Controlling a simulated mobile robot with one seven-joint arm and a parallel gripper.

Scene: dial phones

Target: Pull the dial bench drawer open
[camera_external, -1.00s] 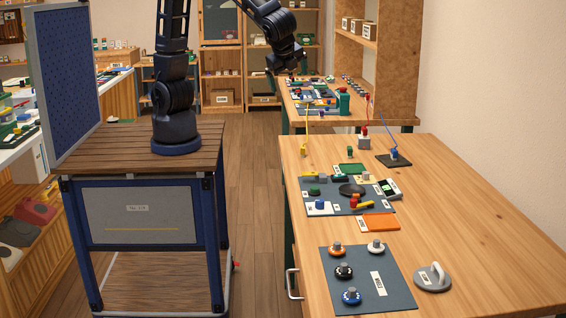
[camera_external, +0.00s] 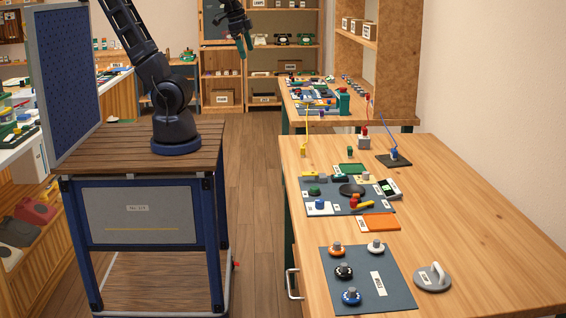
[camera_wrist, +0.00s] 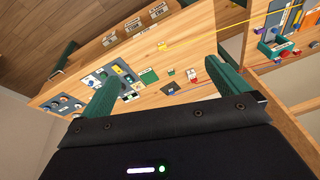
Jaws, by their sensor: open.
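The dial bench (camera_external: 470,235) is the long wooden bench at right in the external view, with several dials on a grey mat (camera_external: 345,300) near its front end. A metal pull handle (camera_external: 292,284) shows low on its left side; the drawer front behind it is mostly hidden by the view angle. My gripper (camera_external: 243,48) is open and empty, high in the air at the back, far from the handle.
Phone parts and trays (camera_external: 345,192) cover the middle of the bench. A grey round object with an upright handle (camera_external: 432,277) stands near the mat. A second bench (camera_external: 370,119) is behind. The wooden floor aisle (camera_external: 258,220) left of the bench is clear.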

